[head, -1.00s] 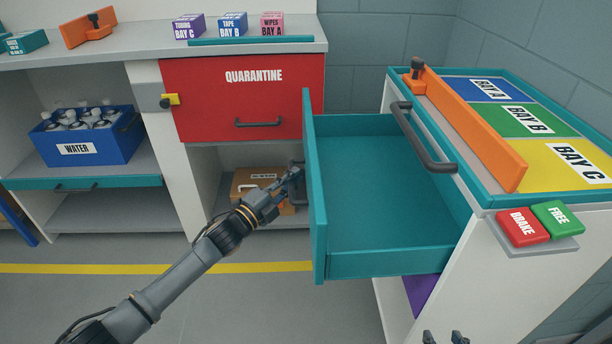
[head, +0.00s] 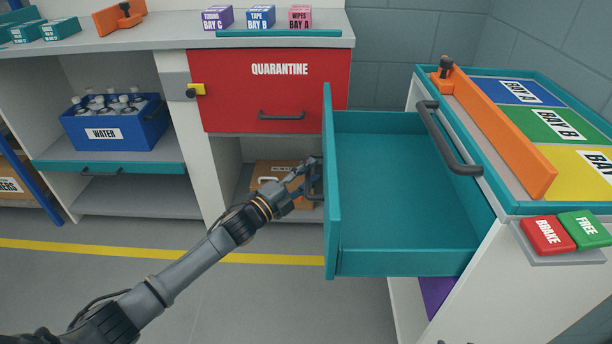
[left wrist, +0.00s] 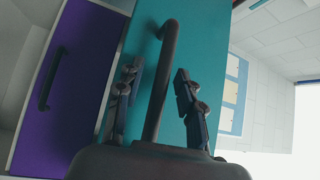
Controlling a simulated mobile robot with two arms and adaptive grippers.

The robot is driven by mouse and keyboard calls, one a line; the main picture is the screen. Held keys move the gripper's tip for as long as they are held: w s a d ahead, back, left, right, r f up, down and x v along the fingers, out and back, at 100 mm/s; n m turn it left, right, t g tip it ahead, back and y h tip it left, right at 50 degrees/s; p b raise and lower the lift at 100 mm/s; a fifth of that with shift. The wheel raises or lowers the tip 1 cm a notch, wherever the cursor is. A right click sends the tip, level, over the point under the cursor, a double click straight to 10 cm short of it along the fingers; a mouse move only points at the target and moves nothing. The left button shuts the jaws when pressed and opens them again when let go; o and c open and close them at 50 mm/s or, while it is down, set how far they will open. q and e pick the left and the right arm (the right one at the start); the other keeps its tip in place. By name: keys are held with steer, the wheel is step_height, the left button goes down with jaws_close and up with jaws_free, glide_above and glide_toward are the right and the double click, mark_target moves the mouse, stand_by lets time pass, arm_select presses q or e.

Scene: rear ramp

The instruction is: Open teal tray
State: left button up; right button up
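The teal tray (head: 400,263) is pulled out from the cart's left side, and its empty inside shows. Its front panel (head: 332,190) faces left and carries a dark bar handle (head: 317,178). My left gripper (head: 308,176) is at this handle. In the left wrist view the handle (left wrist: 163,70) runs between the two fingers of my left gripper (left wrist: 158,95), with a gap on each side, against the teal front (left wrist: 200,40). The fingers are apart, so the gripper is open around the handle.
A purple drawer (head: 436,293) sits below. Behind stand a red QUARANTINE drawer (head: 270,95) and a cardboard box (head: 270,172). Floor at left is clear.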

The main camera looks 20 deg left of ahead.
arm_select(q)
steer(key=v, duration=1.2)
